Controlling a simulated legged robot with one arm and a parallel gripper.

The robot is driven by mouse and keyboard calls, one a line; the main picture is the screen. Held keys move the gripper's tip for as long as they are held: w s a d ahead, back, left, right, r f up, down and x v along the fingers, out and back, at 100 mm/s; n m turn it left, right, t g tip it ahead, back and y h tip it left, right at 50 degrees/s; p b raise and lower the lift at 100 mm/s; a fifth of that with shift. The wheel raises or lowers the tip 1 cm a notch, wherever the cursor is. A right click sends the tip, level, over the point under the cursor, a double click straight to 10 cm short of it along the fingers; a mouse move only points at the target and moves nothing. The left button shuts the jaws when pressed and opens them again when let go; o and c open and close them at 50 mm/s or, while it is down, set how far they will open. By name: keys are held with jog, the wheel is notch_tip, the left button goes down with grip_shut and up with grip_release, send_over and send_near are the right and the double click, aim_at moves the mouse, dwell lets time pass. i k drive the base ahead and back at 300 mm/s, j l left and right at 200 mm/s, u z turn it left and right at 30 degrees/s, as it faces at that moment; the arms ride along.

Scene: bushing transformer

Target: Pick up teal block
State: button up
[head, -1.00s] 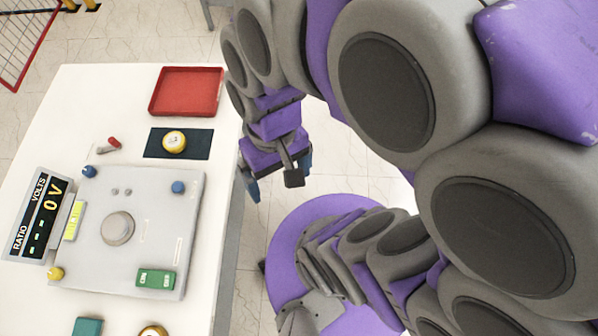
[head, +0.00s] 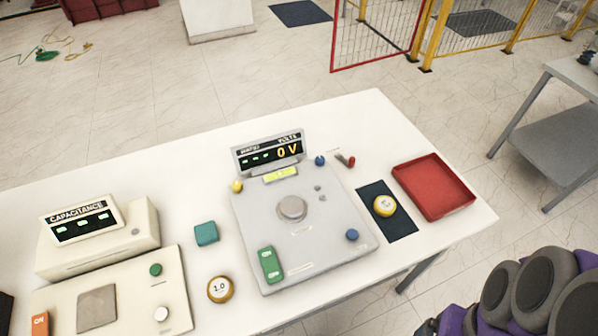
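The teal block (head: 206,233) sits on the white table (head: 130,172), between the capacitance unit and the grey ratio/volts panel. It stands clear of both, with a round yellow-rimmed item marked 1.0 (head: 220,289) in front of it. My arm shows only as grey and purple links at the lower right corner, off the table's right end. My gripper is not in view.
The grey panel (head: 335,220) carries a display, a knob and a green switch (head: 270,265). The capacitance unit (head: 147,240) stands at left. A red tray (head: 434,186) and a dark mat (head: 399,222) with a yellow-rimmed round item (head: 384,206) lie at right.

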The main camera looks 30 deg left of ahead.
aim_at(207, 234)
jog(key=j+u, duration=0.1)
jog(key=u, duration=2.15)
